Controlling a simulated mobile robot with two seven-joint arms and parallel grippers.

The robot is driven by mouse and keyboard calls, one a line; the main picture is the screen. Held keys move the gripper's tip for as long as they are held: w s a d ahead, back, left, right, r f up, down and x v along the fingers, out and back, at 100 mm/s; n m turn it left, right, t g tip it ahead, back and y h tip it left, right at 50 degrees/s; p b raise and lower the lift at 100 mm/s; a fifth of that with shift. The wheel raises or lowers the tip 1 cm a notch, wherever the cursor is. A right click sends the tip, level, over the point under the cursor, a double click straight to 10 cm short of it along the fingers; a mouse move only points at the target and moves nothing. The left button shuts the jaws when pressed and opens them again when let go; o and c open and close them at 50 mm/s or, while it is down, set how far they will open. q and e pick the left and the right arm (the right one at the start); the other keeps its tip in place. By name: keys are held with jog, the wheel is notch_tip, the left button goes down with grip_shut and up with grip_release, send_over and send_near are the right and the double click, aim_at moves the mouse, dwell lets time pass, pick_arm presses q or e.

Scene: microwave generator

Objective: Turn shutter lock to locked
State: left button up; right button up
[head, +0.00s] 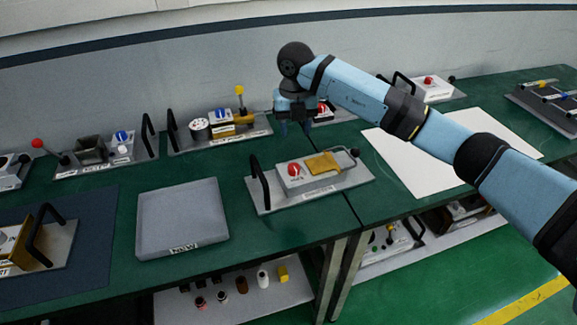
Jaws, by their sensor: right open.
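A grey device plate (335,190) lies on the green bench at the middle. On its raised box are a round red-and-white knob (294,170) and a yellow plate (323,163). Which of these is the shutter lock, and how it is set, I cannot tell because the labels are too small to read. My right gripper (295,128) points down, open and empty, above the bench behind the device, apart from the knob. My right arm comes in from the right. My left gripper is not in view.
A black handle (259,184) stands at the device's left end and a ball-tipped lever (354,154) at its right. A grey tray (181,216) lies to the left, a white sheet (420,170) to the right. Other devices (218,126) line the back. Bench between tray and device is clear.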

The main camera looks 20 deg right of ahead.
aim_at(294, 167)
notch_tip(294, 167, down, 13)
jog(key=shift+f+p, duration=0.1)
jog(key=shift+p, duration=0.65)
jog(key=c, duration=0.7)
